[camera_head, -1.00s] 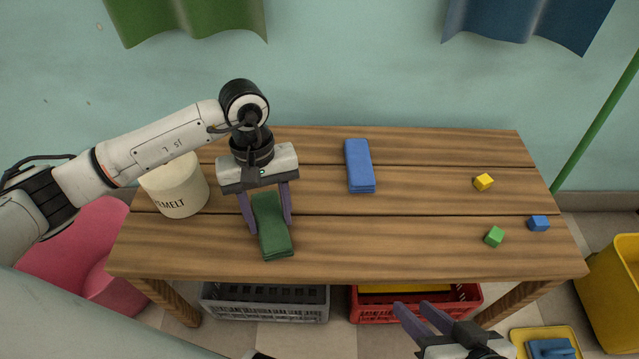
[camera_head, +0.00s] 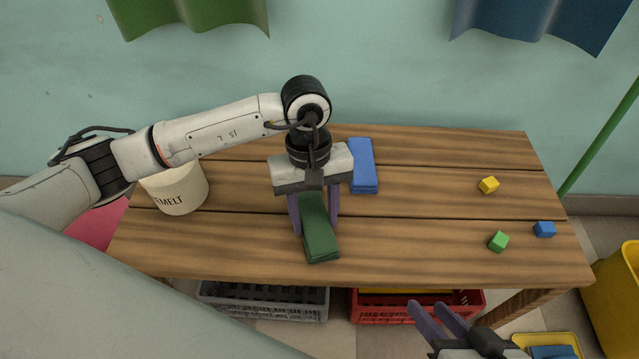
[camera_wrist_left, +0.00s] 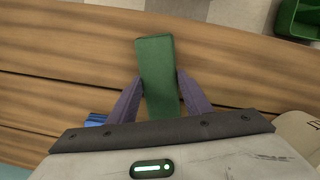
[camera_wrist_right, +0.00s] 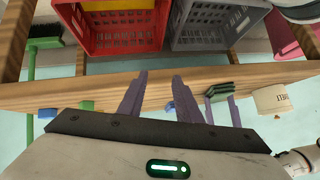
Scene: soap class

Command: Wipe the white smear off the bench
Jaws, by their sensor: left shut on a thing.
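The wooden bench (camera_head: 430,225) fills the middle of the head view. I see no white smear on its visible boards; any part under the cloth or my left arm is hidden. My left gripper (camera_head: 314,222) is shut on a folded green cloth (camera_head: 321,243), which sits low over the bench's front half, left of centre. The cloth also shows between the fingers in the left wrist view (camera_wrist_left: 158,75). I cannot tell whether it touches the wood. My right gripper (camera_head: 432,305) is open and empty, in front of the bench's front edge.
A folded blue cloth (camera_head: 363,160) lies just behind and right of my left gripper. A cream tub (camera_head: 178,190) stands at the bench's left end. Yellow (camera_head: 488,185), green (camera_head: 498,241) and blue (camera_head: 544,229) blocks lie at the right. Centre-right is clear.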

